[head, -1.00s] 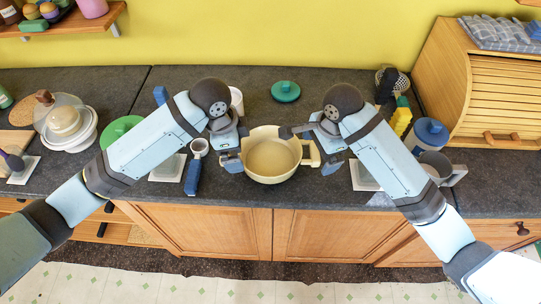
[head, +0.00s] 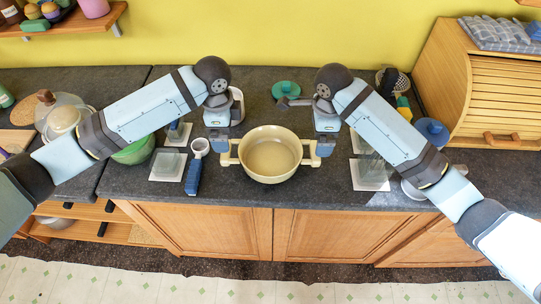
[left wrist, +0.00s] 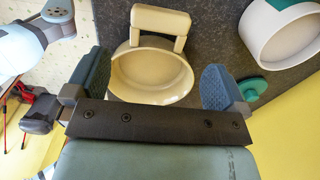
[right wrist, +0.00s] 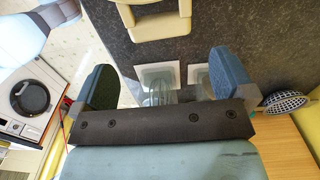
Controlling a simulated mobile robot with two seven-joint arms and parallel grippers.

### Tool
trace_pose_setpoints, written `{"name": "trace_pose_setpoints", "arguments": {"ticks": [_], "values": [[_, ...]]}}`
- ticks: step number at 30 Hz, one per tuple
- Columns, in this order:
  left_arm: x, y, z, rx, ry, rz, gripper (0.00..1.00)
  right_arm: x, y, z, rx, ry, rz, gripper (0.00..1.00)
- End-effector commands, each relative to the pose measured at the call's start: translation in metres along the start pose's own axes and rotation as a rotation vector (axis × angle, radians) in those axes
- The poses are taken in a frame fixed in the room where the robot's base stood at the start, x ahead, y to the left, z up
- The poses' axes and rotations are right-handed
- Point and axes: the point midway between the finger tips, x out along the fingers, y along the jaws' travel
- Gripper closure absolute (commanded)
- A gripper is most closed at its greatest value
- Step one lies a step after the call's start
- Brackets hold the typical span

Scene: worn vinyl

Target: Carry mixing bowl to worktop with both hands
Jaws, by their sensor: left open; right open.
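The cream mixing bowl (head: 270,158) stands upright and looks empty, at the front middle of the dark worktop (head: 240,187). It has a handle on each side. My left gripper (head: 222,143) is open by the left handle; my right gripper (head: 322,145) is open by the right handle. I cannot tell whether either touches. In the left wrist view the bowl (left wrist: 150,75) shows between and beyond the spread fingers, with a handle above it. In the right wrist view a handle (right wrist: 160,27) shows beyond the spread fingers, and most of the bowl is out of frame.
A blue-handled tool (head: 194,175) and a pale coaster (head: 167,165) lie left of the bowl. A green bowl (head: 135,152) is partly behind my left arm. Glassware on pale coasters (head: 370,174) stands to the right. A green lid (head: 286,90) lies behind.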

Motion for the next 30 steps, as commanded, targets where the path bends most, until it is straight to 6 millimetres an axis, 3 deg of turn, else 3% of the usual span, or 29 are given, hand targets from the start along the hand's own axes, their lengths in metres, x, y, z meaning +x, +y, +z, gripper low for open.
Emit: {"name": "trace_pose_setpoints", "arguments": {"ticks": [9, 15, 21, 30], "values": [[0.065, 0.001, 0.0, -0.001, -0.001, 0.003, 0.0, 0.064, 0.0, 0.0, 0.0, 0.002, 0.003, 0.0], [0.093, 0.0, 0.0, -0.002, -0.001, 0.002, 0.0, 0.093, 0.0, 0.0, 0.0, 0.001, 0.002, 0.0], [0.105, 0.0, 0.0, -0.001, 0.0, 0.001, 0.0, 0.105, 0.0, 0.0, -0.001, 0.0, 0.0, 0.0], [0.106, 0.0, 0.0, -0.001, 0.0, 0.0, 0.0, 0.106, 0.0, 0.0, -0.001, -0.001, 0.0, 0.0]]}}
